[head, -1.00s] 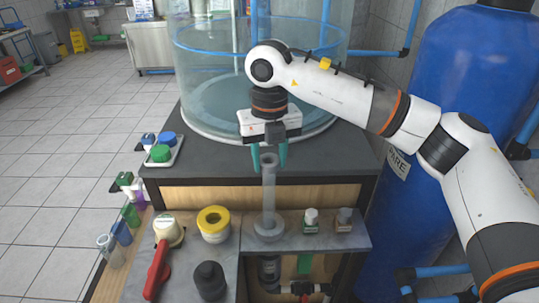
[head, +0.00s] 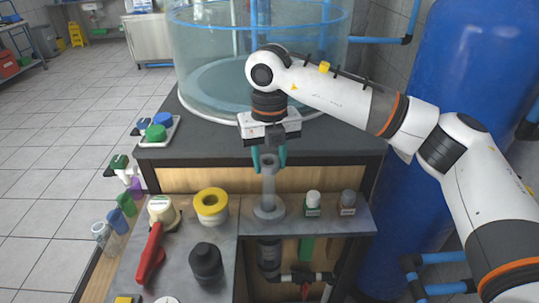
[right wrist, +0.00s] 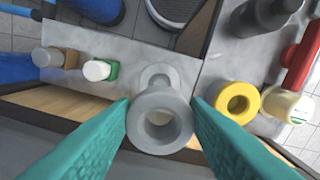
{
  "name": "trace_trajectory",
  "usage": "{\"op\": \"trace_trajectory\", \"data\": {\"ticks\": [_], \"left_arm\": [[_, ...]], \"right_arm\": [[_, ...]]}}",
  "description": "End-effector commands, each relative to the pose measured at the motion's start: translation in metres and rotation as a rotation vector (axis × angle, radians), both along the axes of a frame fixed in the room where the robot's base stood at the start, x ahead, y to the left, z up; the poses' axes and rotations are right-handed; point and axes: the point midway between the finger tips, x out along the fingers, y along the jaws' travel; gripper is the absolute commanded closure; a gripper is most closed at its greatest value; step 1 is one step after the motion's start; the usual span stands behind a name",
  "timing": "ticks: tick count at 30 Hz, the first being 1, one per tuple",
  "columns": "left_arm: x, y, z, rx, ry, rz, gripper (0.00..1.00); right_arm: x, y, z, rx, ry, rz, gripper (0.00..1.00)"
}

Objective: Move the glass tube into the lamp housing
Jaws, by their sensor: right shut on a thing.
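The glass tube (head: 268,184) is a grey, see-through upright tube with a thick round rim. Its rim faces me in the right wrist view (right wrist: 160,141). My right gripper (head: 268,158) has its teal fingers on either side of the tube's top and is shut on it. The fingers also flank the rim in the right wrist view (right wrist: 160,106). A round grey collar (head: 268,212) on the bench shelf surrounds the tube's foot; it may be the lamp housing, but I cannot tell for certain. How deep the tube sits is hidden. My left gripper is not in view.
A big clear tank (head: 205,60) stands behind.

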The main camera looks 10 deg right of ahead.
Motion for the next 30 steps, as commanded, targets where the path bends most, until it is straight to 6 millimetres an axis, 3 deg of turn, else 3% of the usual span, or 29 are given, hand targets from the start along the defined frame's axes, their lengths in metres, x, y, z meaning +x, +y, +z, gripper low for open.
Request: {"op": "trace_trajectory", "data": {"ticks": [3, 17, 30], "left_arm": [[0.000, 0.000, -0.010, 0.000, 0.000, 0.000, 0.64], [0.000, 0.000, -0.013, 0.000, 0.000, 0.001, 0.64], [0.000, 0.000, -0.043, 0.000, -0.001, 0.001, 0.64]], "right_arm": [[0.000, 0.000, -0.013, 0.000, 0.000, 0.000, 0.72], [0.000, 0.000, -0.017, 0.000, 0.000, 0.000, 0.72], [0.000, 0.000, -0.056, -0.001, 0.000, 0.000, 0.72]]}}
